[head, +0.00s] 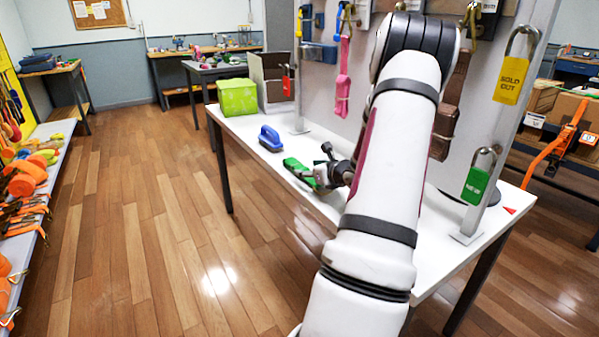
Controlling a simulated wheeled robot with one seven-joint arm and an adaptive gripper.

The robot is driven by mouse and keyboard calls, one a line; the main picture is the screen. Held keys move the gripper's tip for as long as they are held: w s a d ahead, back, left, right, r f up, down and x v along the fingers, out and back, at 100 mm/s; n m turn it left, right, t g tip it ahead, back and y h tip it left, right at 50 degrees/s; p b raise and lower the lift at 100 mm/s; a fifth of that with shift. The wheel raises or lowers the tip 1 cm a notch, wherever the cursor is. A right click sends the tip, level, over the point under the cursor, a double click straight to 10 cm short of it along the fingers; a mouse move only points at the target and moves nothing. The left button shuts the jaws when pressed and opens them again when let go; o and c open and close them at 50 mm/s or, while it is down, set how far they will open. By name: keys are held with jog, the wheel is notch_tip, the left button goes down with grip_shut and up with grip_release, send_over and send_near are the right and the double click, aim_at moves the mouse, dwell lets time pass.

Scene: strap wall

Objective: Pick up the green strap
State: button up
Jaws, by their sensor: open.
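The green strap (298,169) lies on the white table (262,168), near its front-left edge. My gripper (319,174) is low over the table at the right end of the green strap. Its jaws are open. The fingers are small and dark in this view, and the strap's right end is partly hidden by them. I cannot tell whether the fingers touch the strap. My white arm crosses the picture and hides the middle and right of the table.
A blue item (270,138) lies just behind the green strap. A bright green box (238,97) stands at the table's far left. A pink strap (343,80) and a brown strap (445,115) hang on the panel above. A metal post with padlocks (485,158) stands right.

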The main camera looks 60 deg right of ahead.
jog(key=shift+x, duration=1.5)
jog(key=shift+c, duration=0.6)
grip_shut()
jog(key=shift+r, duration=0.15)
notch_tip(320, 180, up, 4)
jog(key=shift+f+p, duration=0.2)
jog(key=shift+p, duration=0.1)
jog(key=s+a, duration=0.2)
jog(key=s, duration=0.2)
jog(key=s+a, duration=0.3)
jog(key=s, duration=0.2)
jog(key=s+a+r, duration=0.1)
jog(key=s+a, duration=0.1)
jog(key=s, duration=0.3)
jog(key=shift+a+r+p, duration=0.15)
jog(key=shift+a+p, duration=0.25)
